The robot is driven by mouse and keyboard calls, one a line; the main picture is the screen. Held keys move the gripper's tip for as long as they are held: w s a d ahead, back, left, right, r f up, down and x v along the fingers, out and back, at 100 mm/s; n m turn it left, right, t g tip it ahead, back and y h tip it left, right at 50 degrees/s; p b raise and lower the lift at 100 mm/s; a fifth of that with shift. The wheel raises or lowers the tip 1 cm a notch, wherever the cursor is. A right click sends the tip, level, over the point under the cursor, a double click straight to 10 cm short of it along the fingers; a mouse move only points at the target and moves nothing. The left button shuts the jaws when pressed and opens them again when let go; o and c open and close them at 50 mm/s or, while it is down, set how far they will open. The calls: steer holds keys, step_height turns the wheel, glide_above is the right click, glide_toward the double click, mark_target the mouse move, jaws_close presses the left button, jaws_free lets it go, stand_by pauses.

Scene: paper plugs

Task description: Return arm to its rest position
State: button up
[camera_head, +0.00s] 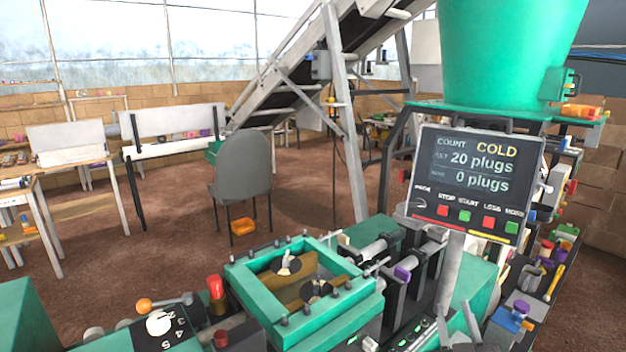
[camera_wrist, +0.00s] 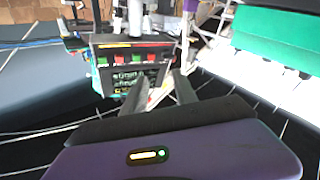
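My gripper (camera_head: 458,322) shows at the bottom of the head view, right of centre, as two grey fingers pointing up with a gap between them. In the wrist view the two fingers (camera_wrist: 160,92) stand apart, in front of my purple wrist housing, and I see nothing held between them. The rest of my arm is mostly out of the head view. The control panel (camera_head: 466,182) reads "COLD", "20 plugs" and "0 plugs"; it stands beyond the fingers and appears upside down in the wrist view (camera_wrist: 130,78).
A green machine frame (camera_head: 250,285) with round dark parts inside lies left of my gripper. A large green hopper (camera_head: 508,50) stands behind the panel. Knobs and a red-topped lever (camera_head: 215,288) are at front left. A grey chair (camera_head: 241,185) and open brown floor lie behind.

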steer(key=s+a+f+g+y, duration=0.1)
steer(key=s+a+f, duration=0.1)
steer(key=s, duration=1.3)
steer(key=s+a+f+m+g+y+b, duration=0.1)
steer(key=s+a+f+g, duration=0.1)
steer(key=s, duration=1.3)
steer(key=s+a+f+g+y, duration=0.1)
steer(key=s+a+f, duration=0.2)
steer(key=s, duration=1.2)
steer(key=shift+f+m+y+b, duration=0.3)
steer(key=shift+f+m+y, duration=0.1)
steer(key=shift+f, duration=0.4)
steer(key=shift+a, duration=0.1)
